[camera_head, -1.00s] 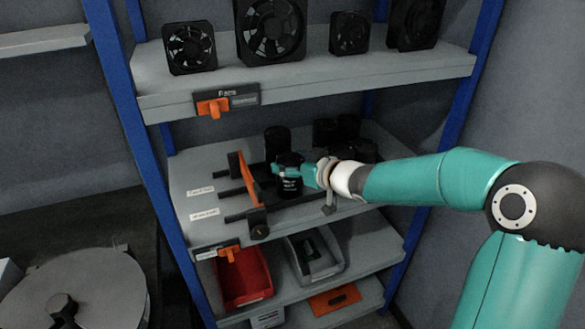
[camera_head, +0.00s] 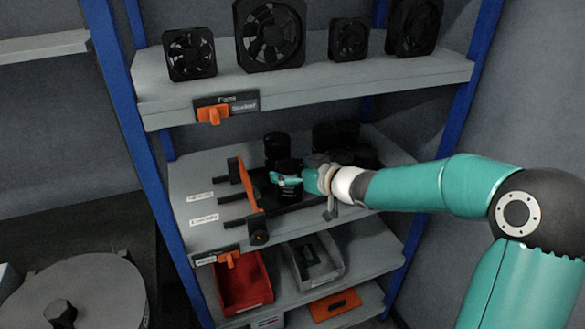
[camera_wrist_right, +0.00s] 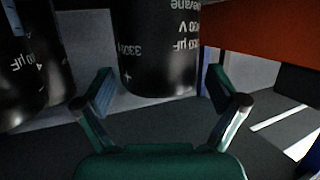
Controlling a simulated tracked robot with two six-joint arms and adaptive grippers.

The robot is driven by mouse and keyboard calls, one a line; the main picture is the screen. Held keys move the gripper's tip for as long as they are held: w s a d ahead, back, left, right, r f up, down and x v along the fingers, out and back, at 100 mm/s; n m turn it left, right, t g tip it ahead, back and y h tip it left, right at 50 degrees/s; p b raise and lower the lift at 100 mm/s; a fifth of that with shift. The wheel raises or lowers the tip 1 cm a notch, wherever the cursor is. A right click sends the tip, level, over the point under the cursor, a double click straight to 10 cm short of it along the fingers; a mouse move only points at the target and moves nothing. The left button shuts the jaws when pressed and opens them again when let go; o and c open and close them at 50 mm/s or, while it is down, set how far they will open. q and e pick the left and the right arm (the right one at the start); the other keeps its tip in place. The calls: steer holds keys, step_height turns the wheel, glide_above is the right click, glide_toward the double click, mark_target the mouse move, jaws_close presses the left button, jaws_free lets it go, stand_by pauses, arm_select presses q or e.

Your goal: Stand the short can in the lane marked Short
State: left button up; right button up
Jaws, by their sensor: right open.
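A black can (camera_head: 291,194) stands on the middle shelf, right of the orange bar. In the right wrist view the black can (camera_wrist_right: 158,50), with white print, stands upright between the fingertips of my right gripper (camera_wrist_right: 162,98), which is open. The fingers flank its lower part with gaps showing. The gripper also shows in the head view (camera_head: 284,181). A second black can (camera_head: 276,146) stands behind the first. Dark rails (camera_head: 230,197) mark the lanes, with white labels (camera_head: 203,220) too small to read. My left gripper is not in view.
An orange bar (camera_head: 246,186) crosses the rails close to the can and shows at upper right in the wrist view (camera_wrist_right: 262,28). Another can (camera_wrist_right: 32,65) stands close on the left there. More dark cans (camera_head: 335,135) stand behind. The fan shelf (camera_head: 320,82) hangs above.

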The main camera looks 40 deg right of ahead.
steer(key=p+v, duration=0.2)
steer(key=v, duration=0.9)
steer(key=shift+s, duration=0.35)
